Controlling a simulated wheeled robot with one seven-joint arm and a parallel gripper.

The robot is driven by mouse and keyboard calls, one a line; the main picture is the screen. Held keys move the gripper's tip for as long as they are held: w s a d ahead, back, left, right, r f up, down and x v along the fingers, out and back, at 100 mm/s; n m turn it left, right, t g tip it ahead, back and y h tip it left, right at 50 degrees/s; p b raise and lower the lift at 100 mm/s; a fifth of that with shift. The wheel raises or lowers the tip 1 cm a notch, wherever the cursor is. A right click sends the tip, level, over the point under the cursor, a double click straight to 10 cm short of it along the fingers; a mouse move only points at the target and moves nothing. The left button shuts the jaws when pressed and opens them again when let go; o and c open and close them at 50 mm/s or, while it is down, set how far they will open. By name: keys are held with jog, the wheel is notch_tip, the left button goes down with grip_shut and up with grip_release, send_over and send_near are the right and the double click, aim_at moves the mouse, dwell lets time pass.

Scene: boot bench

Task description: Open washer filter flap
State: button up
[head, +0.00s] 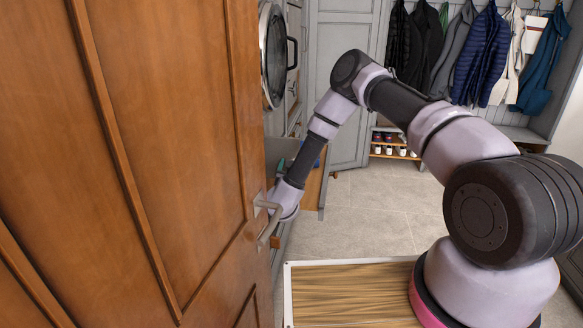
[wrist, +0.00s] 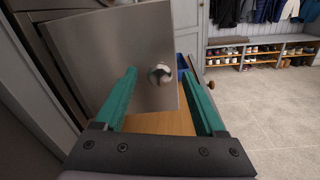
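In the wrist view my gripper (wrist: 159,74) is open, its two teal fingers apart. A round shiny knob (wrist: 160,75) on a tilted grey metallic panel (wrist: 115,50) shows between the fingertips, with gaps on both sides. I cannot tell whether this panel is the washer filter flap or another door, nor how far the knob is from the fingers. In the head view the washer's round door (head: 274,55) shows partly, past the brown door's edge. Its lower part is hidden, and so is my gripper.
A large brown wooden door (head: 150,150) with a lever handle (head: 268,222) stands at the left, close beside my wrist. An open wooden drawer front (head: 312,185) is behind my forearm. Coats (head: 480,55) and a shoe bench (wrist: 265,50) are at the back. The tiled floor (wrist: 265,115) is clear.

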notch_tip(320, 180, up, 10)
dwell(0.5)
